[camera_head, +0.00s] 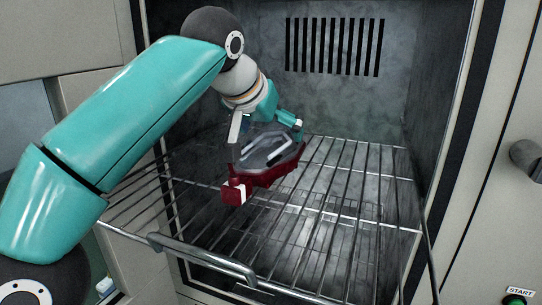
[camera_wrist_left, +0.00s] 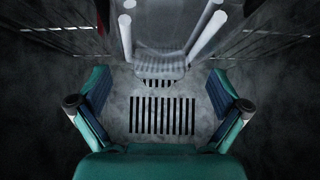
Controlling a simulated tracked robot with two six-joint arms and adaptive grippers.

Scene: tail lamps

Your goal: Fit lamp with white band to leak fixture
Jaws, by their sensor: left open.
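A tail lamp (camera_head: 268,152) with a red housing and a clear grey lens is over the wire rack inside the chamber. A small white mark shows on the red part at its near left end; I cannot tell whether it is a full band. My left gripper (camera_head: 266,125) is open at the far side of the lamp, with its fingers apart. In the left wrist view the open fingers (camera_wrist_left: 160,108) have nothing gripped between them, and a clear, glossy shape with pale bars shows at the top. I cannot make out a separate leak fixture. My right gripper is out of view.
The wire rack (camera_head: 345,210) extends out of the chamber, with a thick front rail (camera_head: 205,260). A slotted vent (camera_head: 333,46) is in the back wall. The chamber walls and frame flank my arm. The rack's right side is clear. A green START button (camera_head: 515,300) is at lower right.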

